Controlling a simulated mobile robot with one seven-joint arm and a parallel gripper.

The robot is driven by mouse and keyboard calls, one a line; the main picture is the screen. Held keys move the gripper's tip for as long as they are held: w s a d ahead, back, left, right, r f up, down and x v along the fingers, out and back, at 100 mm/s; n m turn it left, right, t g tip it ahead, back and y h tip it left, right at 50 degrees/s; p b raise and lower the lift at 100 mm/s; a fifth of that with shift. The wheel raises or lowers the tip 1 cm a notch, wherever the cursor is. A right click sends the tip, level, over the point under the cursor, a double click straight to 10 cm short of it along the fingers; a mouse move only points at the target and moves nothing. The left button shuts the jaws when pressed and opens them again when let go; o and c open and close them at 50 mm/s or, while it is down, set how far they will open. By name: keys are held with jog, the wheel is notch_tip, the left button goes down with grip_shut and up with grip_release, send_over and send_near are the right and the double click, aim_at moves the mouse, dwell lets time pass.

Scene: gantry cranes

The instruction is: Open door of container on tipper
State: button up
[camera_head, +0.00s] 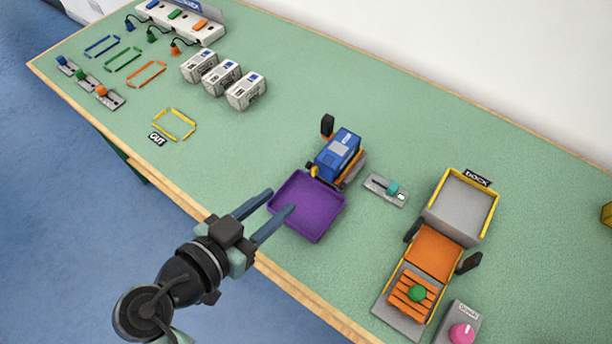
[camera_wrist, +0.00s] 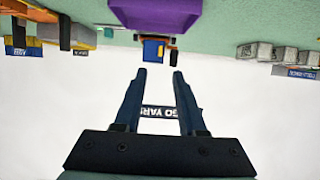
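A blue container (camera_head: 338,150) sits on a small orange and grey stand, which I take as the tipper (camera_head: 353,172), in the middle of the bench. A small yellow part (camera_head: 314,171) shows at its near end; I cannot tell if the door is shut. In the wrist view the blue container (camera_wrist: 153,50) is small, beyond the fingertips. A purple tray (camera_head: 306,204) lies just in front of the container. My gripper (camera_head: 281,200) is open and empty, its fingers over the tray's near left side in the picture. The gripper also shows in the wrist view (camera_wrist: 160,72).
A slider switch (camera_head: 387,190) is right of the tipper. White boxes (camera_head: 222,77) stand at back left. Black posts flank the tipper and dock. The bench between boxes and tray is clear.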

aim_at(313, 173)
jog(key=x, duration=1)
jog(key=shift+w, duration=0.1)
grip_shut()
